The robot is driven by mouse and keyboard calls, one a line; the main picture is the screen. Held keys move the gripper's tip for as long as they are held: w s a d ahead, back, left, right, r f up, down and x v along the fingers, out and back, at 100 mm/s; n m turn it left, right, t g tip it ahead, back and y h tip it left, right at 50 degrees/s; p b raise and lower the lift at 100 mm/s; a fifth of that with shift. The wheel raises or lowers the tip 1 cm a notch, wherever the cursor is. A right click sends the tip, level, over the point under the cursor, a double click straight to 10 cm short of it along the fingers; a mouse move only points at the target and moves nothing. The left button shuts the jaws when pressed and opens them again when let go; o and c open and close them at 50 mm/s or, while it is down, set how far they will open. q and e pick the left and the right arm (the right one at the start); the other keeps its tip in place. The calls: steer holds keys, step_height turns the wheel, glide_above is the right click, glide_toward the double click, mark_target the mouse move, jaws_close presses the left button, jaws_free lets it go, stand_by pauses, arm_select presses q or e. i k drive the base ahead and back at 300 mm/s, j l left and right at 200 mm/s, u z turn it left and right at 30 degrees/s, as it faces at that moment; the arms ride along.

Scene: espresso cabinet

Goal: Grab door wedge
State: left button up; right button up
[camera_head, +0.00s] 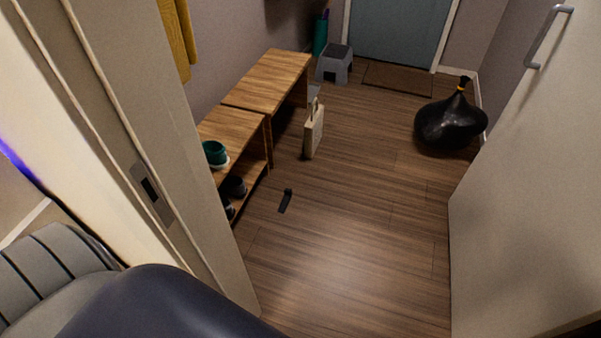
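A small dark door wedge (285,201) lies on the wooden floor, a little left of the picture's middle, to the right of the wooden bench and apart from it. Nothing covers it. Neither of my grippers shows in the head view; a dark rounded part of my body fills the lower left.
A doorway opens ahead, with a door frame (173,150) at left and an open door (530,190) at right. Wooden benches (270,80) with shoes stand along the left wall. A cream bag (313,134), grey stool (335,62) and black sack (450,124) stand farther back. The middle floor is clear.

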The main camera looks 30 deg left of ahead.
mark_target(288, 193)
steer(key=i+u, duration=0.25)
steer(key=i, duration=0.4)
steer(key=i+u, duration=0.2)
steer(key=i, duration=0.45)
steer(key=i+l+u, duration=0.25)
steer(key=i, duration=0.4)
